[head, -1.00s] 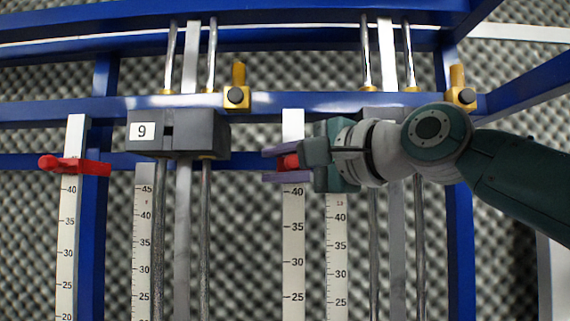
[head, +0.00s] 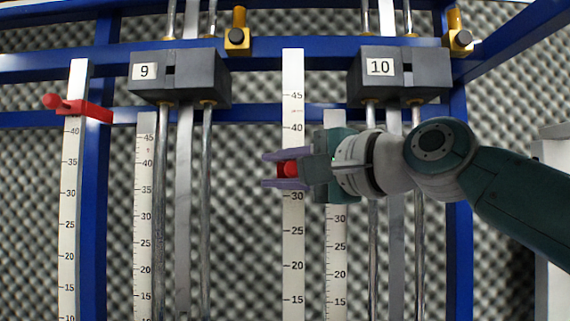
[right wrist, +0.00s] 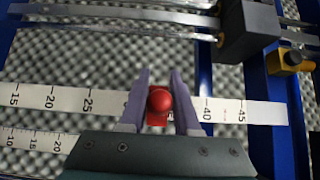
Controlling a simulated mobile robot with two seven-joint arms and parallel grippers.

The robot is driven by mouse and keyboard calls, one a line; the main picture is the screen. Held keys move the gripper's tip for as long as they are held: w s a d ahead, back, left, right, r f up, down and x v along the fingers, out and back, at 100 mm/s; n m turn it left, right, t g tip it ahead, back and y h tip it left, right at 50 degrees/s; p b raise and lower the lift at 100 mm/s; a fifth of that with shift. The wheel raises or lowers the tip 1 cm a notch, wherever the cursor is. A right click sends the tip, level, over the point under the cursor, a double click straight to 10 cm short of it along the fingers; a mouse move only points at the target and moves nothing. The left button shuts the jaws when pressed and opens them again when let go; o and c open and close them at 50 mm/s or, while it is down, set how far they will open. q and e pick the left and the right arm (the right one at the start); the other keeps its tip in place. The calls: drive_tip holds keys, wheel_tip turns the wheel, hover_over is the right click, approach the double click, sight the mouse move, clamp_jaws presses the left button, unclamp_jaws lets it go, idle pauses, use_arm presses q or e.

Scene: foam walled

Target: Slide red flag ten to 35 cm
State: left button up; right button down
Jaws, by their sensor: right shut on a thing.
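The red flag of station ten (head: 288,169) sits on the white scale (head: 293,230) left of the box marked 10 (head: 405,72). My right gripper (head: 285,169) is shut on the flag, its purple fingers on either side of it. The flag stands between the 30 and 40 marks, near where 35 falls; the fingers hide that mark. In the right wrist view the red knob (right wrist: 159,99) shows between the two fingers (right wrist: 157,98), between the 25 and 40 marks. My left gripper is not in view.
Another red flag (head: 80,108) sits on the far left scale (head: 70,200), above 40. A box marked 9 (head: 180,75) hangs on metal rods. A shorter scale (head: 336,265) stands right of the flag's scale. Blue frame bars (head: 300,55) cross behind.

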drive_tip(key=c, duration=0.6)
unclamp_jaws()
drive_tip(key=b+v, duration=0.5)
drive_tip(key=v, duration=0.5)
drive_tip(key=shift+r, duration=0.1)
